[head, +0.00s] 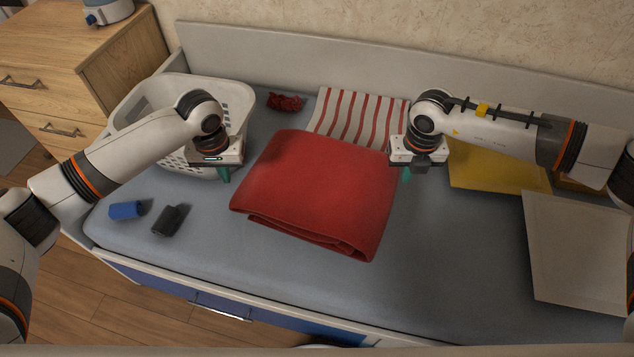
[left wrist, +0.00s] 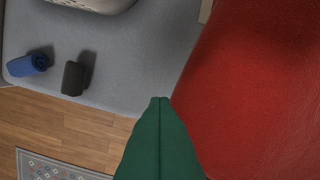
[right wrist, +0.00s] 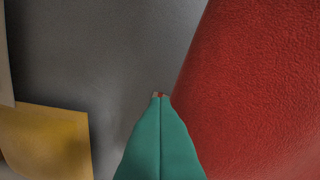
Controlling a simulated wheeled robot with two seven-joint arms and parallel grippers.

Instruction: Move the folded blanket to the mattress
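The folded red blanket (head: 318,190) is in the middle of the head view, over the grey-blue mattress (head: 440,270). It fills the right side of the left wrist view (left wrist: 255,90) and of the right wrist view (right wrist: 255,90). My left gripper (head: 223,175) is at its left edge, with green fingers closed together (left wrist: 158,100). My right gripper (head: 405,174) is at its right edge, with its green fingers also closed together (right wrist: 160,96). Both sit beside the blanket, with no fold visible between the fingers. I cannot tell whether they touch it or whether it is raised.
A white basket (head: 235,95) stands behind my left gripper. A red-striped cloth (head: 355,112) and a small red cloth (head: 285,102) lie behind the blanket. Blue (head: 125,210) and dark (head: 170,219) rolls lie left. Yellow (head: 495,177) and white (head: 575,245) flat pieces lie right.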

